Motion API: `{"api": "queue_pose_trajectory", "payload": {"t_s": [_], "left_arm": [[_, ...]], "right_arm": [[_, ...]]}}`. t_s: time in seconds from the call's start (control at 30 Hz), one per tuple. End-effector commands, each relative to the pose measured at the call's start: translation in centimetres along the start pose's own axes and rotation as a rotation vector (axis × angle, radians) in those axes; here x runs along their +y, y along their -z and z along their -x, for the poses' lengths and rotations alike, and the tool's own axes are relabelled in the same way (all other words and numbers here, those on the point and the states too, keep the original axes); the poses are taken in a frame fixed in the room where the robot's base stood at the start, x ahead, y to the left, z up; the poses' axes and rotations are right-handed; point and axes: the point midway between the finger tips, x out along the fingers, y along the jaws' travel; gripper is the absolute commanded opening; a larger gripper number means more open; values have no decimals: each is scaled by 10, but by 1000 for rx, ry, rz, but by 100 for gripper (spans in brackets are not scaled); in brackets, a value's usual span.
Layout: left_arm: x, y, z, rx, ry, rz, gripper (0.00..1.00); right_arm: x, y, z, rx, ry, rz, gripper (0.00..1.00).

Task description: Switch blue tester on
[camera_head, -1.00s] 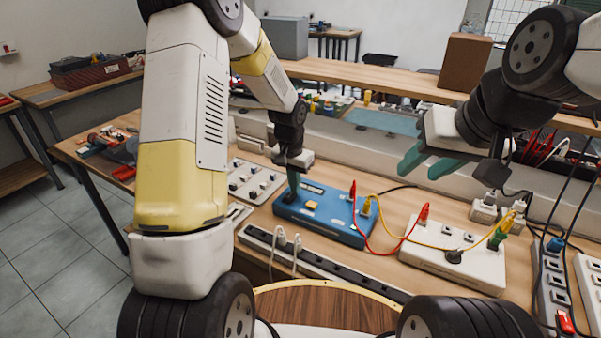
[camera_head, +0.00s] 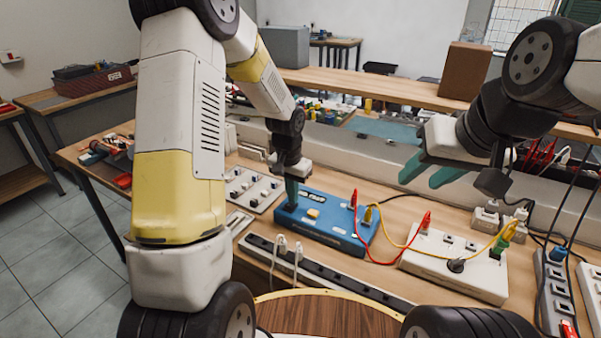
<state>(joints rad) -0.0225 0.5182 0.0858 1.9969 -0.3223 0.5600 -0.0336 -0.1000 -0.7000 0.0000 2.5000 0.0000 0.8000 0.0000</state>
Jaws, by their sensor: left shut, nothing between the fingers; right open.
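The blue tester (camera_head: 335,228) lies on the workbench in the middle of the head view. It has a yellow button or switch (camera_head: 313,213) on top and red and yellow plugs at its right end. My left gripper (camera_head: 292,203) is shut and empty, pointing down with its green fingertips at the left end of the tester's top. I cannot tell whether they touch it, and they hide that part of the tester. My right gripper (camera_head: 432,172) is open and empty, held above the bench to the right, apart from the tester.
Red and yellow cables run from the tester to a white box (camera_head: 455,268) on the right. A power strip (camera_head: 330,275) with white plugs lies in front. A white switch panel (camera_head: 250,188) lies to the left. More power strips (camera_head: 553,290) and hanging cables are at the far right.

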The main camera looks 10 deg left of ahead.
Motion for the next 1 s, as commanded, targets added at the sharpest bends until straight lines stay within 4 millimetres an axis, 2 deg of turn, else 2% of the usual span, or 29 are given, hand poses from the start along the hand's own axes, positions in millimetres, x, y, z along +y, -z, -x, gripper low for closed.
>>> {"api": "queue_pose_trajectory", "payload": {"t_s": [0.17,0.4,0.6,0.8,1.0], "left_arm": [[4,7,27,5,2,-1,0],[6,22,81,5,1,0,0],[6,31,115,2,0,1,0],[6,35,130,1,0,1,0],[6,35,132,0,0,0,0]], "right_arm": [[0,0,0,0,0,0,40],[0,0,0,0,0,0,40],[0,0,0,0,0,0,40],[0,0,0,0,0,0,40],[0,0,0,0,0,0,40]]}}
